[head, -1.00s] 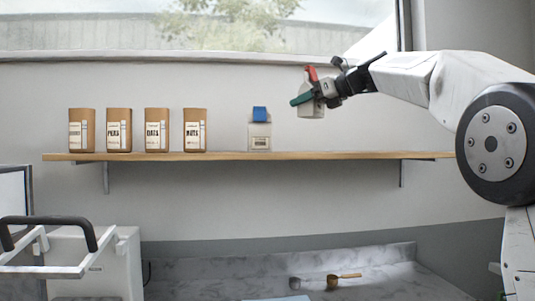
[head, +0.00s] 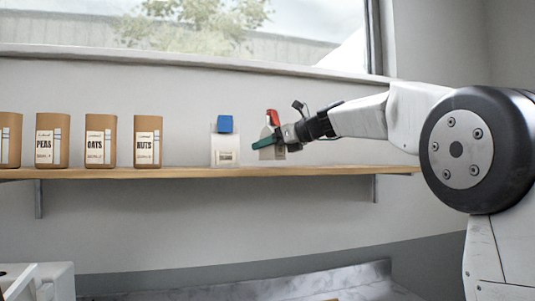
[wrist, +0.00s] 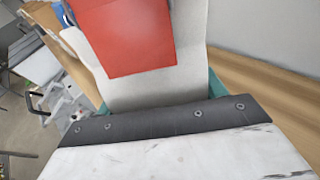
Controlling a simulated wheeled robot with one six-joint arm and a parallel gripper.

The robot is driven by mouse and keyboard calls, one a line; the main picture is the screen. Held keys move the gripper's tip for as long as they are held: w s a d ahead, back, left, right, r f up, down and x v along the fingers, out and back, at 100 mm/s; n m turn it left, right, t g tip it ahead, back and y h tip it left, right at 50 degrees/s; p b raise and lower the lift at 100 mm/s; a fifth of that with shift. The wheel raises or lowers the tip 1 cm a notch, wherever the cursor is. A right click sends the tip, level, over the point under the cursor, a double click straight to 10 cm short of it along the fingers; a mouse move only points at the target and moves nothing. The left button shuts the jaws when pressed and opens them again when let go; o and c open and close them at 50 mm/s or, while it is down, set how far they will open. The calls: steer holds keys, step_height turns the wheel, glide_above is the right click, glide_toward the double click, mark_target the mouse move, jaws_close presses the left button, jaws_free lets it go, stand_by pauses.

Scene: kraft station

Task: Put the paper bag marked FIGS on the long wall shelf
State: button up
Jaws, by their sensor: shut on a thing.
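No bag with a readable FIGS label shows. My gripper (head: 268,141), with green fingers, is shut on a pale container with a red cap (head: 272,118), right of the blue-capped container. In the wrist view the red cap (wrist: 125,38) and pale body (wrist: 140,95) fill the space between the fingers. The container's base is about level with the long wall shelf (head: 200,173); I cannot tell whether it touches. Brown paper bags marked PEAS (head: 52,140), OATS (head: 100,141) and NUTS (head: 148,141) stand upright on the shelf. A leftmost bag (head: 9,140) is cut off, its label unreadable.
A pale container with a blue cap (head: 225,145) stands on the shelf, just left of the held one. The shelf is bare between NUTS and it, and to the right under my arm. A window (head: 200,25) is above; a marble counter (head: 250,288) is below.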

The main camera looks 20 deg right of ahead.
steer(key=shift+s+f, duration=0.1)
steer(key=shift+f, duration=0.85)
steer(key=shift+f, duration=0.1)
steer(key=o, duration=1.3)
steer(key=shift+f, duration=0.1)
steer(key=shift+d+r, duration=0.1)
steer(key=shift+r, duration=0.15)
steer(key=v, duration=1.1)
steer(key=shift+s+d+r, duration=0.15)
steer(key=shift+s+d, duration=0.05)
steer(key=shift+s, duration=0.1)
